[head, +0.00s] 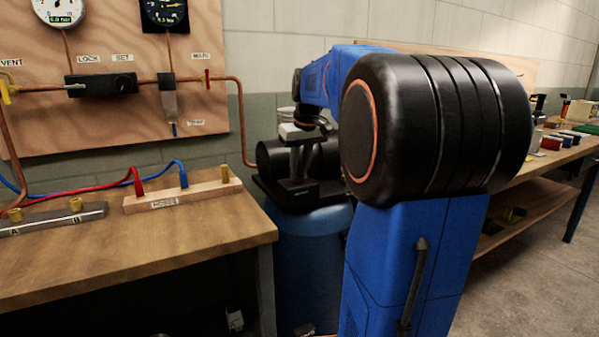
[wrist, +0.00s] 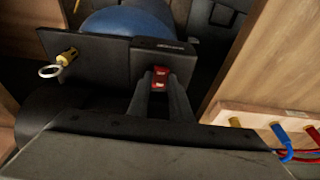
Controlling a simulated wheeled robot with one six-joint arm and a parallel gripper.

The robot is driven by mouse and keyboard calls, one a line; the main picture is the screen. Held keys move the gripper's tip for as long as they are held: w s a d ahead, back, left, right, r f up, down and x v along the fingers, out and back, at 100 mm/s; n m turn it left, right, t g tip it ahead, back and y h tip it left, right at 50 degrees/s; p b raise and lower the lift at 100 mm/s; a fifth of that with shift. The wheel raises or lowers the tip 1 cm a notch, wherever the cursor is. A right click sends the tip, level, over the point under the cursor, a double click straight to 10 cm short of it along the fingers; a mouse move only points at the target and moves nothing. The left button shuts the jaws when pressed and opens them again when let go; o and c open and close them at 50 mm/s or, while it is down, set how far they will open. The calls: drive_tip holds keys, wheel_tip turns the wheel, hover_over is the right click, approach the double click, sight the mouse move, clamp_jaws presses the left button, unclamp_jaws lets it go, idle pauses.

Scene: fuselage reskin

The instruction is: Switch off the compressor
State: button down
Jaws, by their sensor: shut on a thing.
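The compressor has a blue tank (head: 315,250) and a dark motor on top, standing between the two benches. In the wrist view its blue tank (wrist: 125,22) shows at the top, with a black switch box (wrist: 148,58) in front of it. A red rocker switch (wrist: 160,76) with pale marks sits on that box. My gripper (head: 298,182) reaches down onto the compressor's top. In the wrist view the two fingers of my gripper (wrist: 162,88) close in at the red switch, one on each side. The fingers hide part of the switch, and its position is hard to read.
A brass valve with a ring (wrist: 62,62) is beside the switch box. The left wooden bench (head: 130,255) carries the manifold block (head: 180,195) with red and blue hoses. A gauge panel (head: 120,100) is behind it. Another bench (head: 560,160) stands at the right.

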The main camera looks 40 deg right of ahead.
drive_tip(key=shift+w+g, duration=0.25)
drive_tip(key=shift+g, duration=0.45)
drive_tip(key=c, duration=1.6)
unclamp_jaws()
drive_tip(key=shift+r, duration=0.1)
drive_tip(key=r, duration=0.5)
drive_tip(key=s+r, duration=0.1)
drive_tip(key=r, duration=0.5)
drive_tip(key=s+r, duration=0.1)
drive_tip(key=r, duration=0.5)
drive_tip(key=shift+s+a, duration=0.15)
drive_tip(key=shift+a, duration=0.05)
drive_tip(key=shift+a, duration=0.1)
